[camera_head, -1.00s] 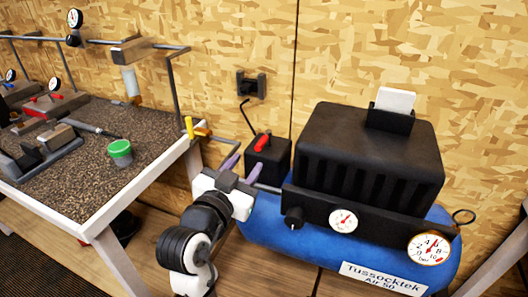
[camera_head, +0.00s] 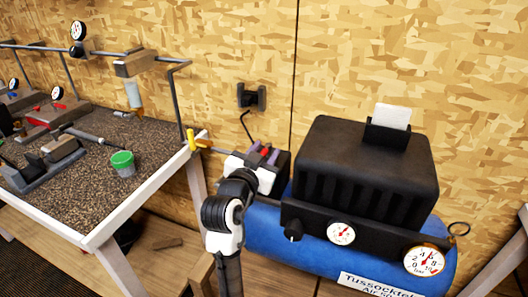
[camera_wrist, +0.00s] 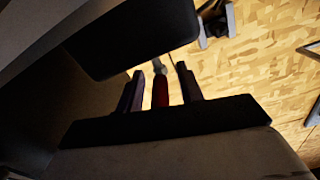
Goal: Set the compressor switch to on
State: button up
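The compressor (camera_head: 365,175) has a black ribbed cover over a blue tank. Its switch is a red lever (camera_head: 264,152) on a black box (camera_head: 284,162) at the cover's left. My gripper (camera_head: 263,155) is at the box, and its wrist hides most of the box front. In the wrist view the red lever (camera_wrist: 160,92) stands between the two purplish fingers of my gripper (camera_wrist: 160,85). Gaps show on both sides of the lever, so the gripper is open around it and not clamped. The lever's on or off marking cannot be seen.
A wall outlet (camera_head: 251,96) with a black cord is above the switch box. Below the cover are a black knob (camera_head: 293,231) and two gauges (camera_head: 341,233). A workbench (camera_head: 95,190) with a green-lidded cup (camera_head: 122,163) stands at the left.

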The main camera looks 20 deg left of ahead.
grip_shut()
